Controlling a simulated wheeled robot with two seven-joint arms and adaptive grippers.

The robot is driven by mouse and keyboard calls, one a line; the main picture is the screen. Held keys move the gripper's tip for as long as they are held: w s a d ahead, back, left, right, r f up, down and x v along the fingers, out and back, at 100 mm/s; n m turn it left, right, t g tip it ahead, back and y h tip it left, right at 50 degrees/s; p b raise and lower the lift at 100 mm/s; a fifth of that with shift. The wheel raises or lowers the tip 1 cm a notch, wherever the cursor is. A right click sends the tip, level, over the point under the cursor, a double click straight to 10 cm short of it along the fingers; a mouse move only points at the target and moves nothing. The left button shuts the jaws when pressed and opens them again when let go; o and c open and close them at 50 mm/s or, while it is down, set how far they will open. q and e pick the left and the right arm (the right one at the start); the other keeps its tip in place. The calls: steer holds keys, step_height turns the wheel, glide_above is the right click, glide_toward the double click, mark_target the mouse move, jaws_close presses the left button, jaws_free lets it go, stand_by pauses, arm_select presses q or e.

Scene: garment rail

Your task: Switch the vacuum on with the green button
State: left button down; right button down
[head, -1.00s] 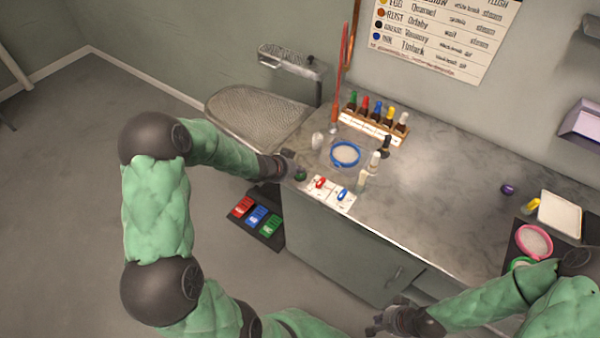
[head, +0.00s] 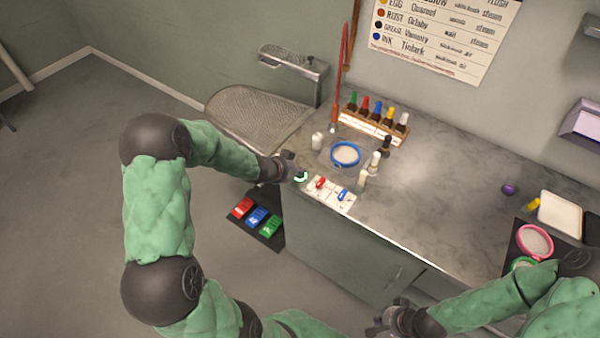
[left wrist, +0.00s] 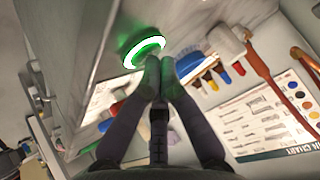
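The green button (head: 301,177) is at the left front edge of the counter, with a bright glowing ring around it. In the left wrist view the button (left wrist: 143,50) shows its white-green lit ring just beyond my fingertips. My left gripper (head: 292,170) is at the button, its fingers together with tips at or touching it; exact contact cannot be told. In the left wrist view the left gripper's fingertips (left wrist: 160,75) meet with nothing visible between them. My right gripper (head: 385,322) is low in front of the cabinet; its finger opening is unclear.
Red and blue switches on a white plate (head: 331,194) sit right of the button. A blue-rimmed dish (head: 345,154), small bottles and a bottle rack (head: 372,129) stand behind. A mesh board (head: 258,115) is at left; red, blue and green pedals (head: 257,217) lie on the floor.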

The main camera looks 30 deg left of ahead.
arm_select(q)
steer(key=shift+s, duration=0.15)
step_height(320, 180, up, 6)
steer(key=p, duration=0.6)
steer(key=shift+r+p, duration=0.2)
steer(key=shift+p, duration=0.15)
stand_by(1.9)
